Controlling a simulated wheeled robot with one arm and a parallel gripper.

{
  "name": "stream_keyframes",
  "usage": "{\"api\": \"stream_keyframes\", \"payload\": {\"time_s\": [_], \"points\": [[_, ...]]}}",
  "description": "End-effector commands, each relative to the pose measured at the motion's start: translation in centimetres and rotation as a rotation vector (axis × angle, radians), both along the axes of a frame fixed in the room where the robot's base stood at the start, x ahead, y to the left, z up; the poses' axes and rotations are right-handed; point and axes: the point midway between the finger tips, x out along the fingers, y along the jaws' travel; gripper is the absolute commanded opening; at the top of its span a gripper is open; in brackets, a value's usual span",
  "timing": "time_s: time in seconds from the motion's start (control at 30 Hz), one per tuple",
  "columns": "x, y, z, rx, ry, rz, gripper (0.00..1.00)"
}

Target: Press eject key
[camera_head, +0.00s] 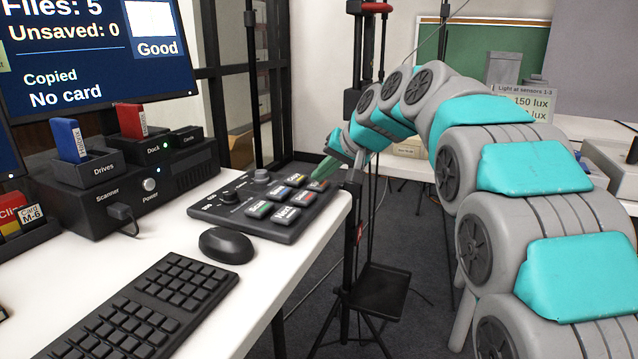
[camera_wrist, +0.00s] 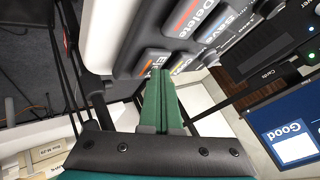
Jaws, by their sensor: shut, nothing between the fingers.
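A dark control panel (camera_head: 230,211) with several labelled keys sits on the right end of the white desk. My gripper (camera_head: 318,180) reaches over the panel's far right corner, its green fingers pointing down at the keys. In the wrist view the fingers of my gripper (camera_wrist: 162,72) are shut together with nothing between them. Their tips lie over or right beside an orange-edged key (camera_wrist: 149,58) whose label starts with "E"; the rest of the label is hidden. I cannot tell whether they touch it.
A mouse (camera_head: 226,245) and keyboard (camera_head: 145,308) lie nearer on the desk. A black scanner unit (camera_head: 185,180) holds a blue drive (camera_head: 69,140) and a red drive (camera_head: 130,121). A monitor (camera_head: 95,55) reads "No card". A black stand (camera_head: 380,290) is beside the desk.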

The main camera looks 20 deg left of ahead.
Motion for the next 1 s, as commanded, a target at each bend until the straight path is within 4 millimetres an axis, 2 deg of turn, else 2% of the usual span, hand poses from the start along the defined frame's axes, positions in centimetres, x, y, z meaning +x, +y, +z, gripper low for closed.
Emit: {"api": "stream_keyframes", "payload": {"time_s": [0.53,1.0], "points": [[0.0,0.0,-0.3,-0.002,0.002,0.001,0.00],[0.0,0.0,1.5,-0.001,0.002,0.000,0.00]]}}
